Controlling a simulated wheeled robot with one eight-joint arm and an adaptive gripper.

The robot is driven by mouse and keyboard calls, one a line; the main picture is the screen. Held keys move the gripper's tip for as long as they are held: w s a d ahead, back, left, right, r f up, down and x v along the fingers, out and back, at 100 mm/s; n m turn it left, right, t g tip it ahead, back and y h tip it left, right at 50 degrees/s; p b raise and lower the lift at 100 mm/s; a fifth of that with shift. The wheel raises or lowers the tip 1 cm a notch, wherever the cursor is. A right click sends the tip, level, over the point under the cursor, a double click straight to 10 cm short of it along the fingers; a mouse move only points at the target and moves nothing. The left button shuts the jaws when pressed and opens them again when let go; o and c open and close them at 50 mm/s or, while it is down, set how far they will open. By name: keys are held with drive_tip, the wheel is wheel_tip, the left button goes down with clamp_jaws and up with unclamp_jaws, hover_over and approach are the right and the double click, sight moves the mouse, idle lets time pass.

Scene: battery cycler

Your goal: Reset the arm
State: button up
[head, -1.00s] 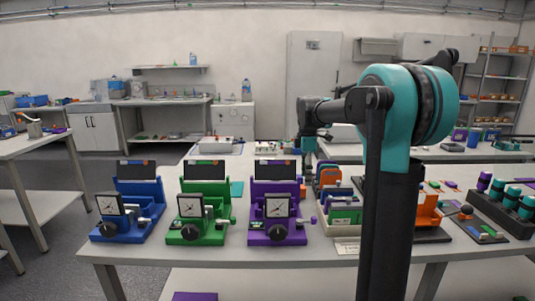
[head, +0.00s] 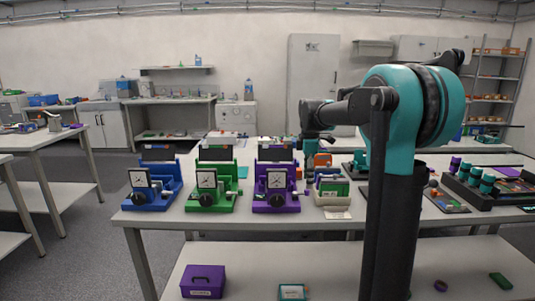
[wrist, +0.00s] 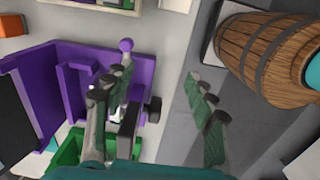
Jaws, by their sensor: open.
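My arm reaches left from its teal shoulder in the head view, with my gripper (head: 310,150) hanging downward over the table, behind and right of the purple device (head: 275,190). In the wrist view the two fingers of my gripper (wrist: 163,95) stand apart with nothing between them. The purple device also shows in the wrist view (wrist: 75,75), below and left of the fingers. No object is held.
A blue device (head: 150,195) and a green device (head: 210,190) stand left of the purple one on the table (head: 350,225). A rack (head: 333,200) of coloured plates is to the right. A wooden barrel-shaped thing (wrist: 265,55) is close in the wrist view.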

drive_tip(key=s+d+f+m+t, duration=0.2)
drive_tip(key=s+f+m, duration=0.6)
drive_tip(key=s, duration=0.6)
drive_tip(key=s+d+f+m+t, duration=0.2)
drive_tip(key=s+f+m, duration=0.7)
drive_tip(key=s+f, duration=0.4)
drive_tip(key=shift+s+m, duration=0.3)
drive_tip(key=shift+s, duration=0.3)
drive_tip(key=shift+o, duration=0.5)
drive_tip(key=shift+d, duration=0.1)
